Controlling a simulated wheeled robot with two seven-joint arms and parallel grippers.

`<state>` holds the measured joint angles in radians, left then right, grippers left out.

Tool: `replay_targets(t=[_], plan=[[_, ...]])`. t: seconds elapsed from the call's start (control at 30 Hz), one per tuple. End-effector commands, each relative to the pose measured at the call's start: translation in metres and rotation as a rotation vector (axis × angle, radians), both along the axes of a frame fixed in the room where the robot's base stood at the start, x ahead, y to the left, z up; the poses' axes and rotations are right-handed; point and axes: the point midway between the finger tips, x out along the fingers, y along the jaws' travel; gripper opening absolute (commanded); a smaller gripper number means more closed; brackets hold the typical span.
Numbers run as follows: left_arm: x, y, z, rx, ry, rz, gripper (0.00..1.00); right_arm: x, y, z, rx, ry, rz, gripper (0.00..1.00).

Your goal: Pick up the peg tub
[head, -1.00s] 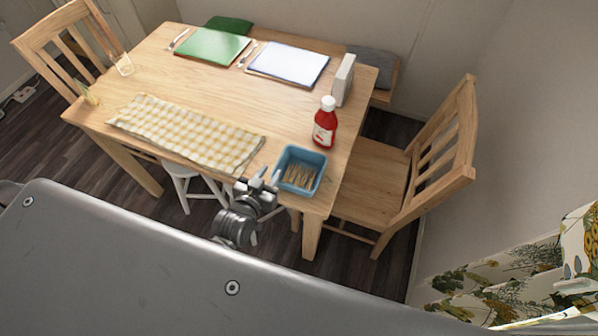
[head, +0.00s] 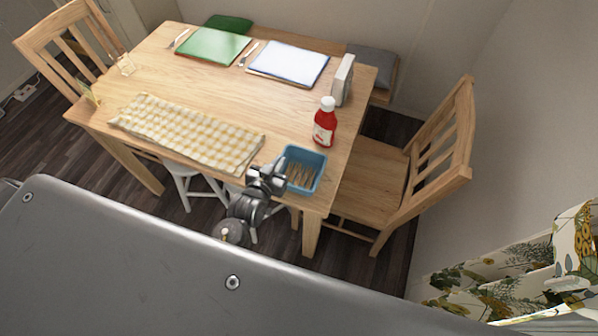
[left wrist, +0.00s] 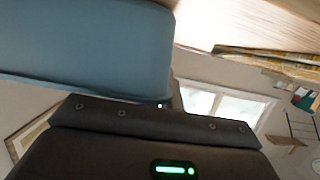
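The peg tub is a blue, open rectangular tub (head: 318,178) with several wooden pegs (head: 300,173) in it. It stands upright on the near right corner of the table. My left gripper (head: 279,171) is at the tub's left wall, in contact with it or very close. In the left wrist view the tub's blue side (left wrist: 90,45) fills the upper left, right against the gripper. The fingers are mostly hidden there, so I cannot tell whether they are closed on the wall. My right gripper is not in view.
A red sauce bottle (head: 325,122) stands just behind the tub on the wooden table (head: 205,85). A checked cloth (head: 185,132) lies to its left. A white upright box (head: 343,80) stands farther back. A wooden chair (head: 440,150) is at the right.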

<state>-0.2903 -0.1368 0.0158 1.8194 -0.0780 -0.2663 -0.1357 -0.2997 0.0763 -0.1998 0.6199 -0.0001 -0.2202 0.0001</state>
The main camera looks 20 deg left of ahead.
Motion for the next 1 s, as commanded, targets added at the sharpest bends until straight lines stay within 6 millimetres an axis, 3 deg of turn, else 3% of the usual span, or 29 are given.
replay_targets(t=[0.57,0.83,1.0], plan=[[0.0,0.001,0.006,0.001,0.001,0.001,0.0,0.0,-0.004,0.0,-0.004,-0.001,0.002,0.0],[-0.001,0.001,0.034,0.001,-0.002,0.001,0.0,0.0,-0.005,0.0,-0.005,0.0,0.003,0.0],[-0.018,0.014,0.057,0.003,-0.003,0.0,0.0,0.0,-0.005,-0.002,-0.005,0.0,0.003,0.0]])
